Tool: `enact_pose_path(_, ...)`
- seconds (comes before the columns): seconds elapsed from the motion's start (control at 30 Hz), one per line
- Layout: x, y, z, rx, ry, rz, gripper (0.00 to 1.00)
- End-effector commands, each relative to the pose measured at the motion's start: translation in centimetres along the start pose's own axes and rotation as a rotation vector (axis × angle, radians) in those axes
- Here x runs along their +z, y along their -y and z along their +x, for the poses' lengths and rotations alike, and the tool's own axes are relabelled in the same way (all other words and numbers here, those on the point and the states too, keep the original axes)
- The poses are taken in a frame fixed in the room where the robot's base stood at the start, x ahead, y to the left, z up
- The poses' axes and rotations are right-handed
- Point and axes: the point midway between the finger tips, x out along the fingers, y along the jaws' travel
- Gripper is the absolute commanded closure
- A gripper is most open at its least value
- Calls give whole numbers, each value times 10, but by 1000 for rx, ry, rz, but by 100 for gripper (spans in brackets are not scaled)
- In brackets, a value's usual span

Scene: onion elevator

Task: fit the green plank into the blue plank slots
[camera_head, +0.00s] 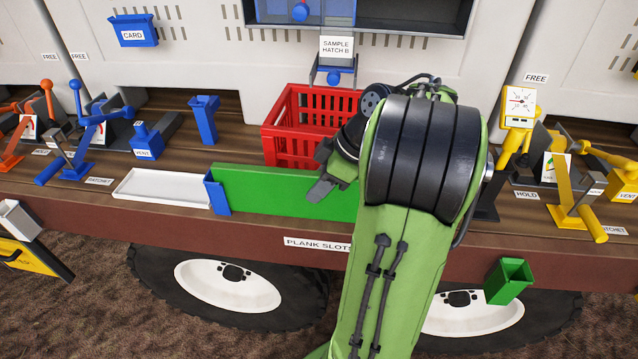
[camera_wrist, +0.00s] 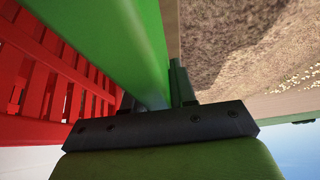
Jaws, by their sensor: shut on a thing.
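The green plank (camera_head: 265,200) stands on its long edge along the front of the wooden deck; it also runs away from my gripper in the wrist view (camera_wrist: 125,45). Its left end meets the upright blue plank slot (camera_head: 216,194) and appears to sit within it. The plank's right end and any slot there are hidden behind my arm. My gripper (camera_head: 323,178) is shut on the plank from above, with one finger on its front face. In the wrist view my gripper (camera_wrist: 155,92) has its fingers on either side of the plank.
A red crate (camera_head: 295,135) stands close behind the plank. A white tray (camera_head: 150,187) lies left of the blue slot. The "PLANK SLOTS" label (camera_head: 318,244) is on the deck's front edge. A green holder (camera_head: 508,281) hangs lower right. Yellow fixtures (camera_head: 565,195) stand at the right.

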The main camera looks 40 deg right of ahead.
Motion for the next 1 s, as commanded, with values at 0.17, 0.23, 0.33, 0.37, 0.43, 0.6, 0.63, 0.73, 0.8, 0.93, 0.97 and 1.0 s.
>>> enact_pose_path(0.17, 0, 0, 0, 1, 0, -1, 50)
enact_pose_path(0.23, 0, 0, 0, 1, 0, -1, 44)
enact_pose_path(0.33, 0, 0, 0, 1, 0, -1, 44)
enact_pose_path(0.37, 0, 0, 0, 1, 0, -1, 44)
enact_pose_path(0.43, 0, 0, 0, -1, 0, 1, 44)
enact_pose_path(0.6, -1, -1, -20, 3, 0, 2, 44)
enact_pose_path(0.63, -1, -1, -27, 3, 1, 2, 44)
enact_pose_path(0.73, -2, -1, -57, 4, 1, 4, 44)
enact_pose_path(0.8, -3, -1, -79, 3, 1, 4, 44)
enact_pose_path(0.93, -4, -1, -115, 3, 1, 2, 44)
enact_pose_path(0.97, -3, -1, -122, 3, 1, 3, 44)
enact_pose_path(1.0, -4, -1, -130, 2, 1, 2, 44)
